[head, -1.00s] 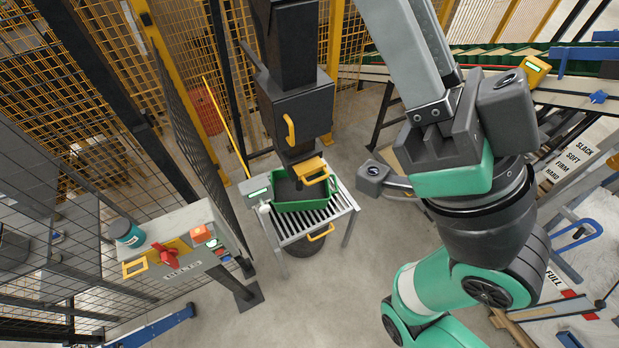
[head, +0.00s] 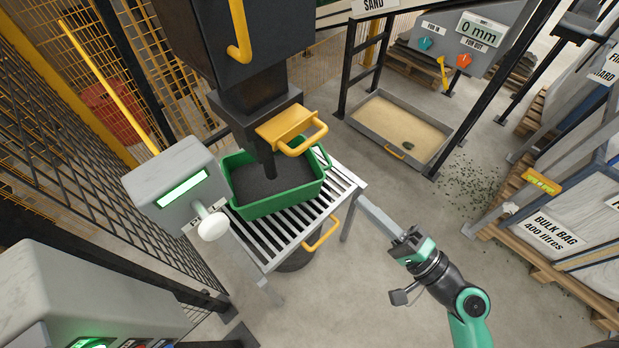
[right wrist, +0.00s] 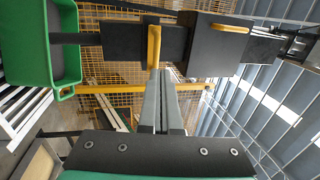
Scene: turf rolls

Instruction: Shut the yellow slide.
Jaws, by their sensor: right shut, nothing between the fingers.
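The yellow slide (head: 284,124) sits on the dark spout (head: 240,108) under the black hopper, its loop handle sticking out to the right. Its handle (right wrist: 153,46) also shows in the right wrist view, beyond my fingertips. A narrow dark column (head: 268,160) runs from the spout into the dark fill of the green bin (head: 290,200); it looks like pouring material. My right gripper (head: 362,204) is shut and empty, beside the roller stand's right corner, apart from the slide. In the right wrist view its fingers (right wrist: 156,76) point toward the handle. My left gripper is out of view.
The bin rests on a roller stand (head: 340,178) with a yellow front handle. A sand tray (head: 398,128) lies behind; bulk bags (head: 560,235) stand at the right.

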